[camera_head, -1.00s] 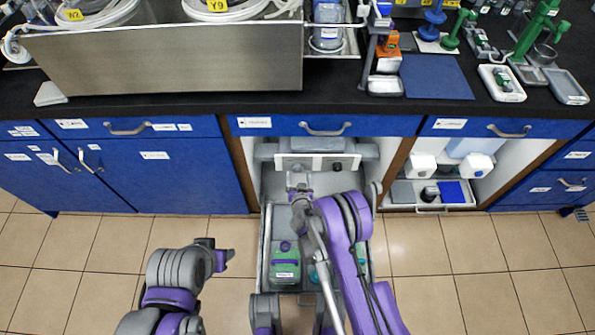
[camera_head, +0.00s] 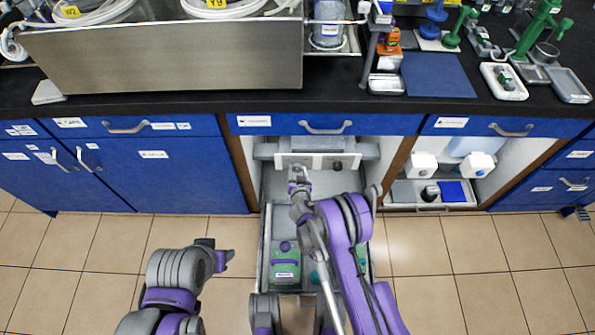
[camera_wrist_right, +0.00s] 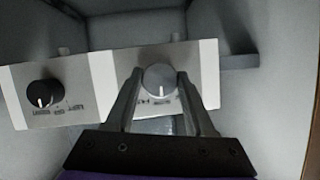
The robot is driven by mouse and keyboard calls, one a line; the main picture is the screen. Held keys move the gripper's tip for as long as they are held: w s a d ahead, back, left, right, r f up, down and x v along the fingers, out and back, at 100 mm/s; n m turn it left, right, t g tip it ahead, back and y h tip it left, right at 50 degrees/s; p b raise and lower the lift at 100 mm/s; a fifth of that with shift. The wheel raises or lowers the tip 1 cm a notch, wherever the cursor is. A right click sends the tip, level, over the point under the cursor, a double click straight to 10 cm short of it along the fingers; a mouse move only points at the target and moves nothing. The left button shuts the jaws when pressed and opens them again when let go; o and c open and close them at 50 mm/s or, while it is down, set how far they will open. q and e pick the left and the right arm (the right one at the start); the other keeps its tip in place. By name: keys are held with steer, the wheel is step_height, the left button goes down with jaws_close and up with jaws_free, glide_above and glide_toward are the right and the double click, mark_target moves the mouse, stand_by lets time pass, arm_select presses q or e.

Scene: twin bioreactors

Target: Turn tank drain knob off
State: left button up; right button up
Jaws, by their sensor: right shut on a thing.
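A white control panel (camera_head: 318,161) sits inside the open cabinet under the counter. My right gripper (camera_head: 298,171) reaches in front of its left part. In the right wrist view, which looks turned over compared with the head view, the panel (camera_wrist_right: 97,72) carries a grey knob (camera_wrist_right: 159,78) and a black knob (camera_wrist_right: 44,93). My right gripper (camera_wrist_right: 158,88) is shut on the grey knob, one finger on each side. The label by the grey knob is mostly hidden by the fingers. The black knob (camera_head: 337,165) is free. My left gripper (camera_head: 226,257) hangs over the floor, away from the panel.
A pulled-out drawer holding a green-labelled container (camera_head: 285,269) lies below my right arm. A cabinet on the right holds white bottles (camera_head: 423,164) and a tray (camera_head: 430,206). The blue drawer front (camera_head: 280,125) and counter edge overhang the panel. Floor on both sides is clear.

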jaws_close()
steer(key=shift+n+h+p, duration=0.4)
steer(key=shift+n+h, duration=0.1)
steer(key=shift+n, duration=0.1)
steer(key=shift+a+n+h, duration=0.1)
steer(key=shift+n+h, duration=0.2)
steer(key=shift+n, duration=0.2)
steer(key=shift+n+h, duration=0.6)
steer(key=shift+n, duration=0.3)
steer(key=shift+n+h+b, duration=0.7)
steer(key=shift+n+h, duration=0.1)
steer(key=shift+n, duration=0.2)
